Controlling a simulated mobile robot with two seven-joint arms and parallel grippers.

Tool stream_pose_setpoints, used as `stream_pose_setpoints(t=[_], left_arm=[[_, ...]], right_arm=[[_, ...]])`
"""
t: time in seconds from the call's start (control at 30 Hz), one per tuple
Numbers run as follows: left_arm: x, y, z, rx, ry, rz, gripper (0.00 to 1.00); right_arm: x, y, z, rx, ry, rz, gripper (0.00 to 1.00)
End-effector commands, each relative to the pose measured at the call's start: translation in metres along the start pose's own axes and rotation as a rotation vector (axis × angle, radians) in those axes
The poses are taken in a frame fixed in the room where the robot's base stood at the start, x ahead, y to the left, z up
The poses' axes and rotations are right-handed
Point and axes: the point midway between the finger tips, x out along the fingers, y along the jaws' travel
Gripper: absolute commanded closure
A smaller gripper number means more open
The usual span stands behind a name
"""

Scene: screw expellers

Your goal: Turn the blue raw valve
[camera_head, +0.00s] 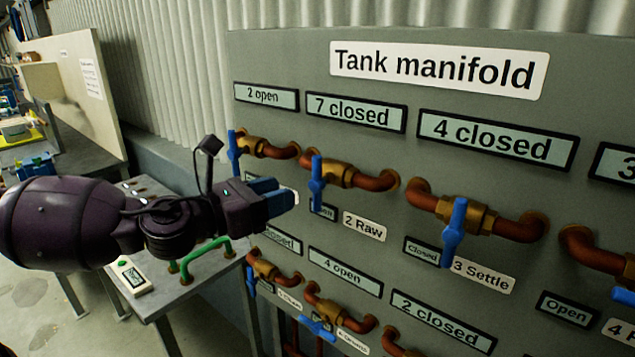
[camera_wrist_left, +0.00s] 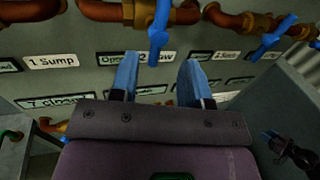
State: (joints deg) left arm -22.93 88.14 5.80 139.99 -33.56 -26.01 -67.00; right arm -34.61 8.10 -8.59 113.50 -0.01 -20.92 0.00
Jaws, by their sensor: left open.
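The raw valve's blue lever handle (camera_head: 317,182) hangs down from its brass body on the manifold panel, above the "2 Raw" label (camera_head: 364,226). In the left wrist view the handle (camera_wrist_left: 159,28) points down toward the gap between the fingers. My left gripper (camera_head: 282,196) is open, with blue fingers, just left of the handle in the head view. In the left wrist view its fingertips (camera_wrist_left: 158,70) lie to either side of the handle's line; I cannot tell whether they touch it. A dark part with a blue tip (camera_wrist_left: 285,146), perhaps my right gripper, shows small at the lower right.
Neighbouring blue handles, sump (camera_head: 233,152) and settle (camera_head: 455,230), flank the raw valve. Copper pipes (camera_head: 377,183) stick out from the panel (camera_head: 290,60). Lower valves (camera_head: 318,328) sit beneath. A table (camera_head: 190,290) with a green handle (camera_head: 205,255) stands below my left arm.

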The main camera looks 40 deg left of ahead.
Motion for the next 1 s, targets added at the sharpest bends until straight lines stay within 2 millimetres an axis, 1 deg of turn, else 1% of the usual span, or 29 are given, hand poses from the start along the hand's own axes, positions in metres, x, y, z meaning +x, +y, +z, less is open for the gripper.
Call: stream_pose_setpoints(t=[0.1, 0.63, 1.0], left_arm=[[0.008, 0.001, 0.000, 0.003, -0.001, 0.002, 0.57], [0.035, 0.001, 0.000, 0.001, -0.001, 0.002, 0.57], [0.055, 0.002, 0.001, -0.001, -0.002, 0.005, 0.57]], right_arm=[[0.002, 0.000, 0.002, -0.001, 0.001, 0.000, 0.57], [0.005, -0.001, 0.004, -0.002, 0.007, 0.000, 0.57], [0.006, -0.001, 0.000, -0.003, 0.013, -0.002, 0.57]])
